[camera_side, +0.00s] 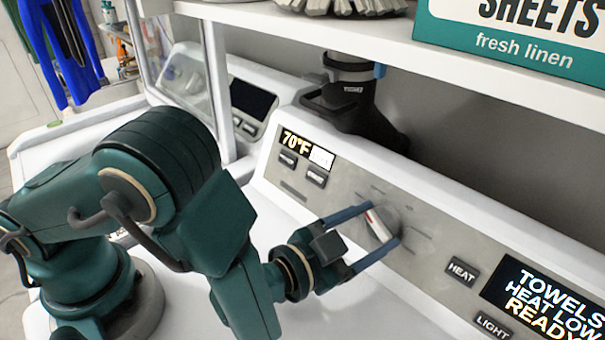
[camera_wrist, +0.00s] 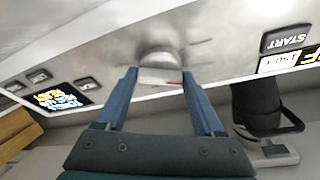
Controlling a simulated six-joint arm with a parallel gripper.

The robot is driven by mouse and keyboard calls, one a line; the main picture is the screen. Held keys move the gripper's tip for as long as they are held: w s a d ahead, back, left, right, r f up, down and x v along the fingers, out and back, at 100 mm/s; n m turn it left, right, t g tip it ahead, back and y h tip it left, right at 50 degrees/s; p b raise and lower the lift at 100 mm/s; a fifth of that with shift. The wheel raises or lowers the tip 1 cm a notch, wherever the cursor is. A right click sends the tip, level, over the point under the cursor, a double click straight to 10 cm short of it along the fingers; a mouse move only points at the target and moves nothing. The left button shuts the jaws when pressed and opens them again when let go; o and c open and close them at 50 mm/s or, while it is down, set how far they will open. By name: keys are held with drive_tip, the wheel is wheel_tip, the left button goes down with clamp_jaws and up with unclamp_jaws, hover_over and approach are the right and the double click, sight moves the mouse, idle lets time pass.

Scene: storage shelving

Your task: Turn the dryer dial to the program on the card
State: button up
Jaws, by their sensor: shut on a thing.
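The dryer dial (camera_side: 380,222) is a round grey knob with a white bar and a red mark, on the sloping grey panel. My gripper (camera_side: 378,227) is shut on it, one blue finger on each side. The wrist view also shows the dial (camera_wrist: 160,57) between the fingertips (camera_wrist: 159,75). The display (camera_side: 545,300) at the right reads "TOWELS HEAT LOW READY". A small display (camera_side: 295,143) at the panel's left reads "70°F". I cannot make out a program card for certain. The tick marks around the dial are too faint to read.
A white shelf (camera_side: 400,50) with a green box of sheets (camera_side: 515,45) overhangs the panel. A dark device (camera_side: 345,103) stands behind the panel. The HEAT button (camera_side: 461,271) and LIGHT button (camera_side: 493,326) lie right of the dial. A second machine (camera_side: 245,95) stands behind.

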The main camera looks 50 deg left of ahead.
drive_tip(key=shift+f+n, duration=0.1)
drive_tip(key=shift+n, duration=0.2)
drive_tip(key=o, duration=1.3)
drive_tip(key=shift+o, duration=0.2)
